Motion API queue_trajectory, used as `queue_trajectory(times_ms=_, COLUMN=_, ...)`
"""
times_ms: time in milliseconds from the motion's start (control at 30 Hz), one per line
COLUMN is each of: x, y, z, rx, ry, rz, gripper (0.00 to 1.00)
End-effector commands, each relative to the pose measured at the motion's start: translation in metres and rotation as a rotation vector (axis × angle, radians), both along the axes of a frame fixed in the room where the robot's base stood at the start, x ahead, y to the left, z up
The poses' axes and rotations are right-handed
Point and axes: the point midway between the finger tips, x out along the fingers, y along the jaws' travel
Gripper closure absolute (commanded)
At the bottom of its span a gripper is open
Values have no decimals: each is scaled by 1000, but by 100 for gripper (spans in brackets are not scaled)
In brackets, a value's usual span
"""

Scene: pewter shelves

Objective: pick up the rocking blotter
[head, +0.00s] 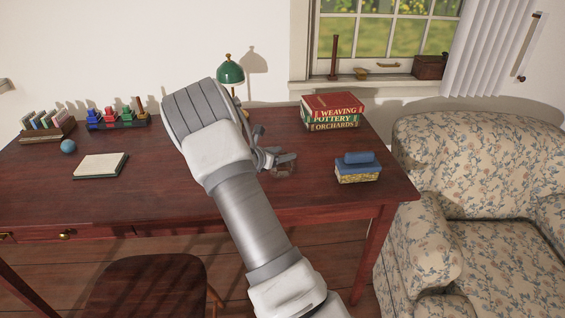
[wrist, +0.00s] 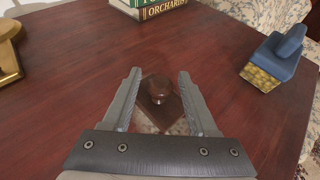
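The rocking blotter (wrist: 158,90) is a small dark brown piece with a round knob on top and a paler lower edge. In the wrist view it lies between the two fingers of my gripper (wrist: 159,76), which is open, with a gap visible on both sides of the knob. In the head view the blotter (head: 284,171) sits on the desk beside the fingertips of my gripper (head: 277,156), partly hidden by them. I cannot tell how high the fingers are above the desk.
The red-brown desk (head: 215,205) has free room around the blotter. A blue-topped box (head: 358,169) stands to the right and stacked books (head: 332,111) behind. A green lamp (head: 230,72) is partly hidden behind my arm. A notebook (head: 101,165) lies at left.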

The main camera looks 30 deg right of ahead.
Motion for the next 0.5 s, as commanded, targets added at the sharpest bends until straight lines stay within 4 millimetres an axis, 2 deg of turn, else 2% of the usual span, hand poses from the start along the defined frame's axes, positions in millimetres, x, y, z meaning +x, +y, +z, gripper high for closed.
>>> queue_trajectory(times_ms=33, x=0, y=0, z=0, rx=0, ry=0, rz=0, gripper=52)
queue_trajectory(times_ms=300, x=0, y=0, z=0, rx=0, ry=0, rz=0, gripper=100)
queue_trajectory(times_ms=500, x=0, y=0, z=0, rx=-1, ry=-1, rz=0, gripper=100)
